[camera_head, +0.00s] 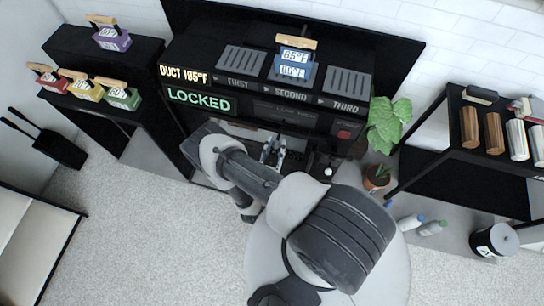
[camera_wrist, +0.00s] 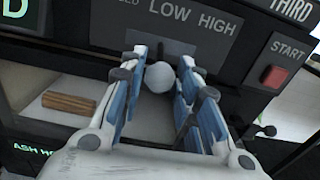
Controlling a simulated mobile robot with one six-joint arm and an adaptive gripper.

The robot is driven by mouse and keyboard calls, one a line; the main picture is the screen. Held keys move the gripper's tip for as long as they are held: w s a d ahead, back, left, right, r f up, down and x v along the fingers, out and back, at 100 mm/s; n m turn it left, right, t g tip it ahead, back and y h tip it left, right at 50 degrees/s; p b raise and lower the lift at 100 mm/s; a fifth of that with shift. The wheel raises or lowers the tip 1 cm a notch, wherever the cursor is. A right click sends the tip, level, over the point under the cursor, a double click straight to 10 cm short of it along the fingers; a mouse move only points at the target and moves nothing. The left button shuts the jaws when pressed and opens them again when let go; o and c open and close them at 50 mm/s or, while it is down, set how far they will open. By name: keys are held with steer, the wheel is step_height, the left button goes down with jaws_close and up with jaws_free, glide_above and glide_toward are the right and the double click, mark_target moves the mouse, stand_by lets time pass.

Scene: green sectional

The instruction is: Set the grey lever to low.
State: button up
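The grey lever's round knob (camera_wrist: 159,77) sits between the two blue-padded fingers of my gripper (camera_wrist: 164,64) in the wrist view. The fingers stand apart, one on each side of the knob, and firm contact does not show. The control panel (camera_wrist: 150,22) behind it reads LOW and HIGH, with a third word at the left partly cut off. The knob appears roughly below LOW, but its shaft is mostly hidden, so I cannot tell its exact setting. In the head view my gripper (camera_head: 273,150) is at the machine's front and the grey knob cannot be made out.
A red START button (camera_wrist: 273,76) is right of the lever. A lit LOCKED display (camera_head: 200,100) is on the machine's left. A blue cartridge (camera_head: 292,66) stands on top. A potted plant (camera_head: 377,178) is close on the right. A brown block (camera_wrist: 69,103) lies in an opening below left.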

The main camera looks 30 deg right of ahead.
steer(key=v, duration=0.5)
steer(key=shift+s, duration=0.1)
stand_by(0.5)
steer(key=w+d+r+m+g+h, duration=0.1)
steer(key=d+r+m+g, duration=0.1)
steer(key=r+m+g, duration=0.9)
steer(key=d+r+m+g+h, duration=0.1)
steer(key=r+m+g, duration=0.35)
steer(key=r, duration=1.15)
steer(key=s+a+r+m+t+y, duration=0.2)
steer(key=s+a+r+m+y, duration=0.1)
steer(key=s+r+m+y, duration=0.1)
steer(key=s+a+r+m+t+y, duration=0.2)
steer(key=s+a+r+m+y, duration=0.1)
steer(key=r, duration=0.6)
steer(key=s+a+r+m+t+y, duration=0.3)
steer(key=s+r+m+y, duration=0.2)
steer(key=s+r+y, duration=0.1)
steer(key=shift+a+r+y, duration=0.25)
steer(key=shift+r+y, duration=0.25)
steer(key=shift+y, duration=0.3)
steer(key=shift+s+d, duration=0.15)
